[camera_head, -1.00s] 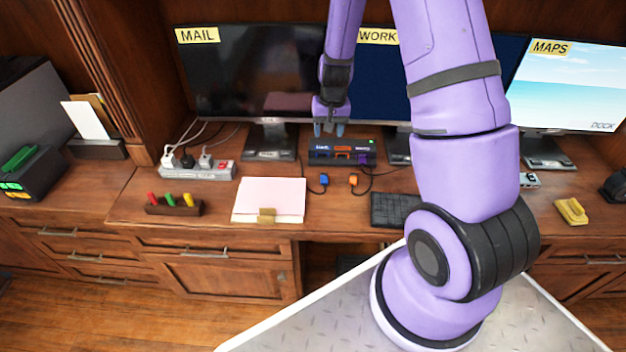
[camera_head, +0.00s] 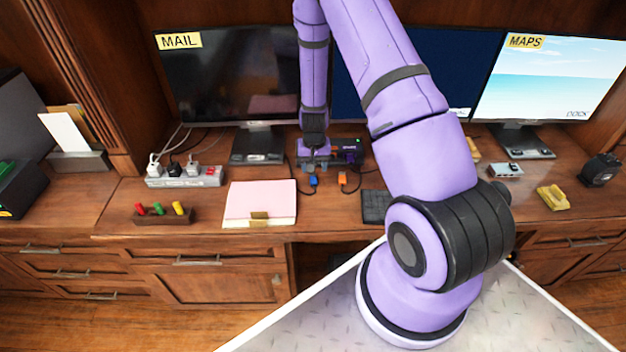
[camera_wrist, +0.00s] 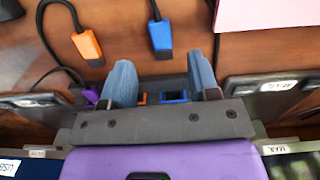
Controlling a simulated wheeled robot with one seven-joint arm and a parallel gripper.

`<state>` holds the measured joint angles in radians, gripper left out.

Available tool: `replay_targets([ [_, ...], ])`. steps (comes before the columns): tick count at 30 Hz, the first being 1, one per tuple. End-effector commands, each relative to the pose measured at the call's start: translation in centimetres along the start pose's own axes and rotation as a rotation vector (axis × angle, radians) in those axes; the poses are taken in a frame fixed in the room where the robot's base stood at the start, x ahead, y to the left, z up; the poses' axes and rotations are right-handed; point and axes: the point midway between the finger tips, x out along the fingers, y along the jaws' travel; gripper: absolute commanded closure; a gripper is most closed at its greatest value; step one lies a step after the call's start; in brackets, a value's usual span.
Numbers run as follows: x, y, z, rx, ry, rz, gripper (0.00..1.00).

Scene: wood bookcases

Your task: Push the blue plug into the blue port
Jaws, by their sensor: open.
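The blue plug (camera_head: 313,181) lies on the desk in front of the dock, on a dark cable. It also shows in the wrist view (camera_wrist: 160,37), beyond the fingertips and between their lines. The dark dock (camera_head: 350,150) stands behind it, its left part hidden by my gripper (camera_head: 314,163). In the wrist view the blue port (camera_wrist: 173,96) shows between my fingers, beside an orange-rimmed port (camera_wrist: 143,98). My gripper (camera_wrist: 160,64) is open and empty, low over the dock's front. No contact with the plug shows.
An orange plug (camera_head: 342,179) lies right of the blue one. Monitors (camera_head: 230,85) stand behind. A power strip (camera_head: 185,177) is at the left.

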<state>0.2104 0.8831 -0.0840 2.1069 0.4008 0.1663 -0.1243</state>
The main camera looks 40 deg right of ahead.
Motion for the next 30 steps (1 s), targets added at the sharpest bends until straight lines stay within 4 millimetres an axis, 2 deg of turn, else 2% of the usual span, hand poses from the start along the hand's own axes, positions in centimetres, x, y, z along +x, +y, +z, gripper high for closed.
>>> replay_targets([
  [11,4.5,-0.2,0.4,0.001,-0.002,0.0,0.45],
  [21,4.9,-0.2,0.3,-0.001,0.0,0.0,0.45],
  [28,4.9,-0.2,0.3,0.0,0.0,0.0,0.98],
  [30,4.9,-0.2,0.3,0.0,0.0,0.0,0.98],
])
